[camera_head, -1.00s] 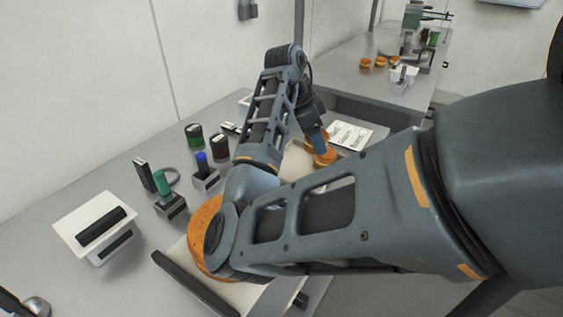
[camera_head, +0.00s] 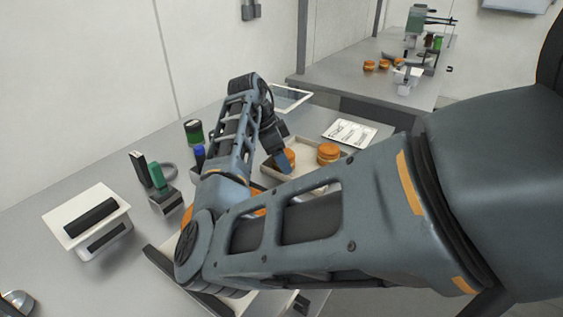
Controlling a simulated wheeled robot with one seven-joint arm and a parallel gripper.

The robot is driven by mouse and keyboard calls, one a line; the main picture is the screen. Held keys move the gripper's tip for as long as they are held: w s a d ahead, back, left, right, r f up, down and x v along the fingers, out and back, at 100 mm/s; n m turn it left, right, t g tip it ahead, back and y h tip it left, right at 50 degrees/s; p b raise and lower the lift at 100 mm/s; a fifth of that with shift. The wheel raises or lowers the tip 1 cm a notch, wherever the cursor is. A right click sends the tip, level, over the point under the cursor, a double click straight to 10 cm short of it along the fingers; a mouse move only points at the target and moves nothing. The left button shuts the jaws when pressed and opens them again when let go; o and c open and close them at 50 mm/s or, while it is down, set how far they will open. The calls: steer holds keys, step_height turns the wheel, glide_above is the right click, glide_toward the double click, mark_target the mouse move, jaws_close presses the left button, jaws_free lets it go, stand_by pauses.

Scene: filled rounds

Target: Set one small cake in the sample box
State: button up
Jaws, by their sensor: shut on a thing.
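My gripper (camera_head: 284,163) is at the shallow pale tray (camera_head: 310,191), its blue fingertip in front of a small orange-brown round cake (camera_head: 291,155). It is shut on this cake, which is partly hidden behind the finger. I cannot tell whether the cake touches the tray. A second small cake (camera_head: 328,153) sits in the tray to the right, apart from the gripper. A white box with a black handle (camera_head: 88,219) stands at the left of the table. A white-rimmed flat container (camera_head: 291,95) lies at the back. Neither is clearly marked as the sample box.
Green and blue stamps (camera_head: 158,178) and a dark green-topped jar (camera_head: 194,132) stand left of my arm. A printed card (camera_head: 350,133) lies behind the tray. A second table (camera_head: 345,80) holds more cakes.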

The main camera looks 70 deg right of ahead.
steer(key=o, duration=0.4)
steer(key=shift+o, duration=0.2)
steer(key=p+v, duration=0.4)
steer(key=v, duration=0.8)
steer(key=shift+r+p, duration=0.15)
steer(key=shift+p, duration=0.15)
